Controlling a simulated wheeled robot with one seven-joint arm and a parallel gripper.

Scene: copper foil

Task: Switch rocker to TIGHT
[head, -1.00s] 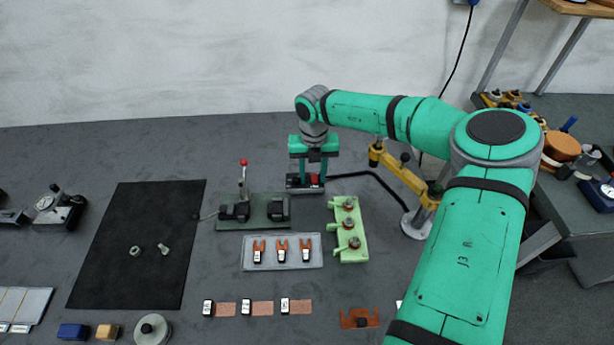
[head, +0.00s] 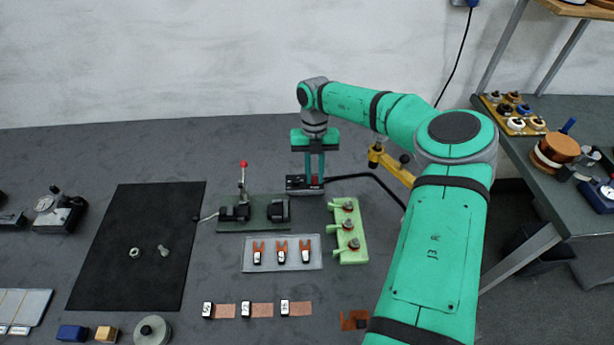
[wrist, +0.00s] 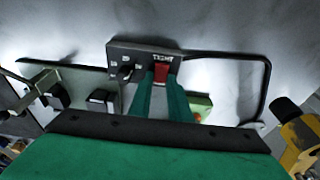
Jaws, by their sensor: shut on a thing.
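A dark switch box (head: 296,182) stands on the grey bench, behind the green fixture plate. It also shows in the wrist view (wrist: 122,56), with a red rocker (wrist: 161,72) at its right end. White lettering that seems to read TIGHT sits beside the rocker. My gripper (head: 314,181) points straight down over this end of the box. Its teal fingers (wrist: 160,82) are close together, with the red rocker between their tips. The fingers partly hide the rocker, and I cannot tell which way it is tilted.
A fixture with a red-knobbed lever (head: 243,178) stands in front of the box to the left. A pale green block with several terminals (head: 348,230) and a tray of copper forks (head: 312,262) are nearer. A black cable (head: 365,177) and a yellow jointed arm (head: 392,166) lie to the right.

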